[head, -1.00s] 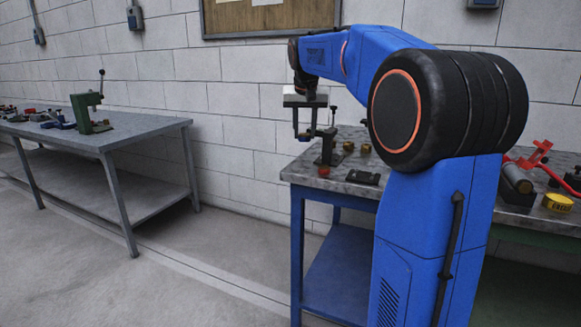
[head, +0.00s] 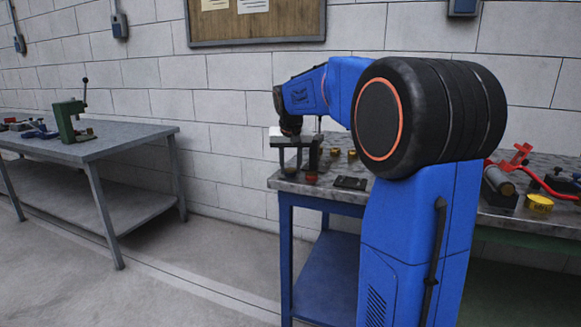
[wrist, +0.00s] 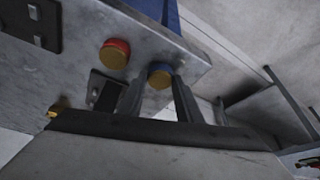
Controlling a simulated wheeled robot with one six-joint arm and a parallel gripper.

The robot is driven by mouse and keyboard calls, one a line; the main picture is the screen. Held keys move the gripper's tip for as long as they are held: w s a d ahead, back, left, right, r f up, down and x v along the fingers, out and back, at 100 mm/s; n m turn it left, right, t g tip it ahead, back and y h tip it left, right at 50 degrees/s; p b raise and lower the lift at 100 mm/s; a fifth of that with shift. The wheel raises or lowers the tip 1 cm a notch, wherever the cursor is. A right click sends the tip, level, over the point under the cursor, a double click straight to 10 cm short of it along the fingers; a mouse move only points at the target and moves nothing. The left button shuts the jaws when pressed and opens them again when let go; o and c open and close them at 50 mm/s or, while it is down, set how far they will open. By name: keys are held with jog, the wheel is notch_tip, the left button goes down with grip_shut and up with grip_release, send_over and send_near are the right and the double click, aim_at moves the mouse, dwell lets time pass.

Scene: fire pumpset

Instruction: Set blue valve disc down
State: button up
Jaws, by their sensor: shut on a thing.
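The blue valve disc (wrist: 160,80), blue on one face with a brass-coloured body, is between the fingertips of my gripper (wrist: 159,88) in the wrist view. My gripper is shut on it. In the head view my gripper (head: 290,168) points down at the left end of the blue-framed workbench (head: 330,207); the disc is too small to make out there. I cannot tell whether the disc touches the grey benchtop. A red-topped brass disc (head: 311,178) stands close by on the bench; it also shows in the wrist view (wrist: 114,55).
A dark flat block (head: 350,183) lies to the right of the red disc. Brass pieces (head: 335,152) and a dark upright fixture (head: 315,155) stand behind. The bench's front edge is near. Another bench (head: 125,145) with a green press (head: 70,120) stands left.

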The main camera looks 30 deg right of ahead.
jog(key=o, duration=1.2)
jog(key=shift+f, duration=0.1)
jog(key=v, duration=1.2)
